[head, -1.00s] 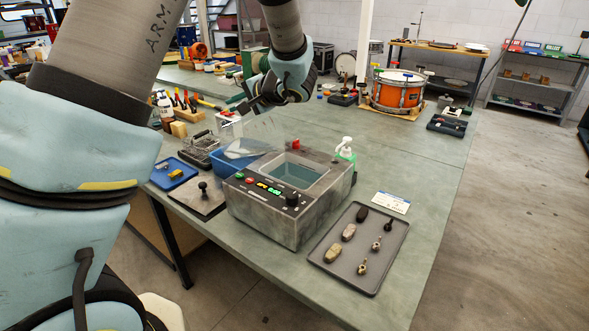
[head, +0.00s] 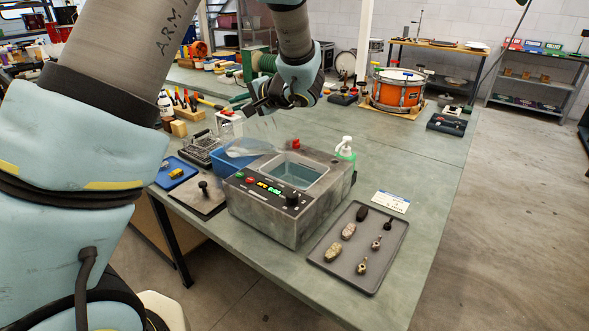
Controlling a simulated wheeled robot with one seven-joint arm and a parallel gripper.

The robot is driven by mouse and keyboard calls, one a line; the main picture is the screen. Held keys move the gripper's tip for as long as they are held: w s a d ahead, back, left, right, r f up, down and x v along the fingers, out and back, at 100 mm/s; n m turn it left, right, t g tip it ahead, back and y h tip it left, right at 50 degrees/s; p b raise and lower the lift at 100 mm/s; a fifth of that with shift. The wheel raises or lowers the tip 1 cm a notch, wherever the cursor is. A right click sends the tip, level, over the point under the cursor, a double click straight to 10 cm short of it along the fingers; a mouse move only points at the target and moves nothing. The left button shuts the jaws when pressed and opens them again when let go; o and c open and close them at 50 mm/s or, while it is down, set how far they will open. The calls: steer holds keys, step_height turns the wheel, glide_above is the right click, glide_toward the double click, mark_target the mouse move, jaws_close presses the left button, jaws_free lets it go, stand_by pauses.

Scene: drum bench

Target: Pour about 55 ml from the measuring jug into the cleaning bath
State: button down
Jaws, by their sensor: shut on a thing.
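The cleaning bath (head: 265,217) is a grey metal box with a lit green display and knobs on its front. Its open tank (head: 298,172) holds bluish liquid. My gripper (head: 257,108) is above the bench, behind and to the left of the tank, apart from the bath. It is shut on the measuring jug (head: 264,128), which is clear and shows only as a faint outline under the fingers. The jug's tilt and liquid level cannot be read.
A blue tub (head: 230,163) stands left of the bath, near a wire basket (head: 200,150). A dark tray (head: 334,262) with several small parts and a white card (head: 391,201) lie at right.

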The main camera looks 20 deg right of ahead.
steer(key=shift+s+d+t+b, duration=0.4)
steer(key=shift+s+d+b, duration=0.1)
steer(key=shift+d, duration=0.15)
stand_by(1.2)
steer(key=shift+r, duration=0.1)
steer(key=shift+w+a+r, duration=0.1)
steer(key=w+a+g+h, duration=0.1)
steer(key=a, duration=0.1)
steer(key=w+a+f+n+g+h, duration=0.1)
steer(key=w+g, duration=0.1)
steer(key=shift+a+f+b, duration=0.15)
steer(key=shift+a+b, duration=0.15)
steer(key=shift+a, duration=0.05)
steer(key=shift+p, duration=0.4)
steer(key=shift+w+a+r+g+h+p, duration=0.25)
steer(key=shift+r+g+h+p, duration=0.15)
steer(key=shift+g, duration=0.1)
steer(key=shift+f, duration=0.2)
steer(key=shift+r, duration=0.1)
stand_by(0.6)
